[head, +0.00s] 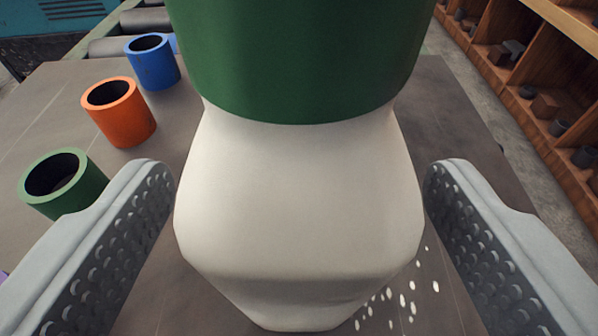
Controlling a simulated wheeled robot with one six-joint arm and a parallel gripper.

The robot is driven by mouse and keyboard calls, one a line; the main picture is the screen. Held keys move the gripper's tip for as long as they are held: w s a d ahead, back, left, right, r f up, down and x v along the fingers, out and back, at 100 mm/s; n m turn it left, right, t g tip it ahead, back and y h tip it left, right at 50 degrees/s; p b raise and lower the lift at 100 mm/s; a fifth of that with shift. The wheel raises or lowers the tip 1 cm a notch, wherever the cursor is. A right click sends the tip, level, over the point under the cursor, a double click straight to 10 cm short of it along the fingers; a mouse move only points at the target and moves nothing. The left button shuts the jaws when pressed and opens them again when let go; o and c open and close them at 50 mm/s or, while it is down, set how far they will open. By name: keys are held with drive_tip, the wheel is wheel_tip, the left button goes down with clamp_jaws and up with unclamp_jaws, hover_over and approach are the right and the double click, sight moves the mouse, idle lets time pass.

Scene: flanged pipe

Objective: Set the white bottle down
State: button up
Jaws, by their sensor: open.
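The white bottle (300,210) fills the middle of the head view, with a wide dark green part (305,55) at its top. It is close to the camera, and its narrow lower end is toward the bottom of the picture. My gripper (301,185) is open, with one grey perforated finger on each side of the bottle. A gap shows between the bottle and the right finger; the left fingertip is very near the bottle's edge. The bottle hides whether its lower end touches the grey tabletop (50,110).
A green cup (75,195), an orange cup (125,120) and a blue cup (155,70) stand in a row at left. White specks (403,300) lie at lower right. A wooden shelf (555,75) stands beyond the table's right edge, and rollers (125,45) lie at the back left.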

drive_tip(key=shift+x, duration=1.1)
drive_tip(key=c, duration=1.5)
drive_tip(key=shift+o, duration=0.2)
drive_tip(key=shift+r, duration=0.1)
